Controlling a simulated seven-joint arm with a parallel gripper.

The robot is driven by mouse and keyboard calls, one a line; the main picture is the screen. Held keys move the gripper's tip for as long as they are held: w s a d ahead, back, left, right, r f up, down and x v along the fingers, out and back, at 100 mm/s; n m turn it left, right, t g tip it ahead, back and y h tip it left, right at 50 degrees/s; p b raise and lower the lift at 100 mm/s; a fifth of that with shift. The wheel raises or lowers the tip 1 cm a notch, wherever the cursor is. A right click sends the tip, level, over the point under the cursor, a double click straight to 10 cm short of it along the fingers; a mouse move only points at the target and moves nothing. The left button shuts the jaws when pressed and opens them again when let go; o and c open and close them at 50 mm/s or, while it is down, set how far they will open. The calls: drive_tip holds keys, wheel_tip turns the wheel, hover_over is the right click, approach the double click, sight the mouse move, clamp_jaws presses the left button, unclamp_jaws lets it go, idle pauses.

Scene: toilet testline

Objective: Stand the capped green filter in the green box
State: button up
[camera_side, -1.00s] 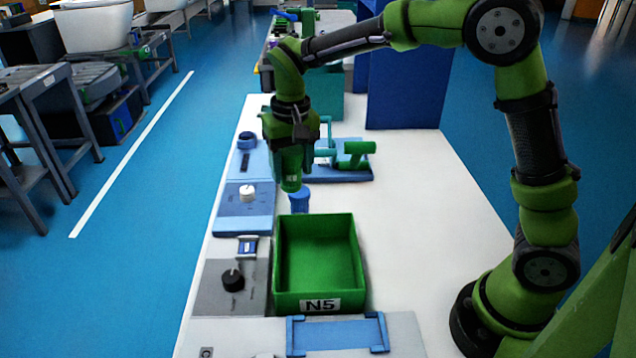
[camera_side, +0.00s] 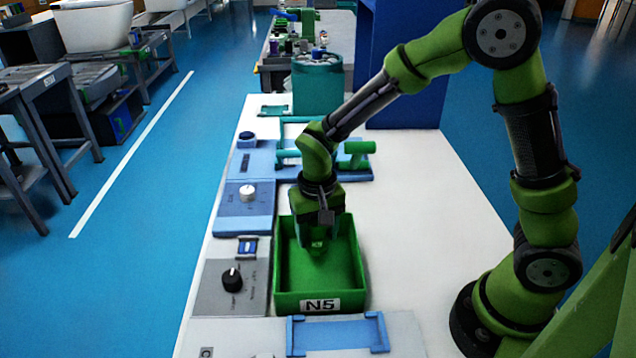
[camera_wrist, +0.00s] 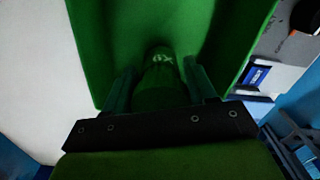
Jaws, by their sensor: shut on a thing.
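The green box (camera_side: 361,270) is an open-topped tray labelled N5 on its front wall, standing on the white bench. Its green walls and floor also fill much of the wrist view (camera_wrist: 90,45). My gripper (camera_side: 318,241) is over the far half of the box, pointing down, with its lower end within the box outline. In the wrist view, my gripper (camera_wrist: 162,88) is shut on the green filter (camera_wrist: 158,78), a dark green cylinder with pale marking, between its two fingers. The cap cannot be made out. Whether the filter touches the floor cannot be told.
Left of the box are a grey panel with a black knob (camera_side: 232,279) and a blue panel with a white knob (camera_side: 248,193). A blue tray (camera_side: 337,335) lies in front. A green-handled fixture (camera_side: 358,148) stands behind. The white bench (camera_side: 420,220) is clear to the right.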

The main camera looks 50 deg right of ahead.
drive_tip(key=shift+f, duration=0.65)
drive_tip(key=shift+f, duration=0.2)
drive_tip(key=o, duration=1.1)
drive_tip(key=shift+c, duration=0.2)
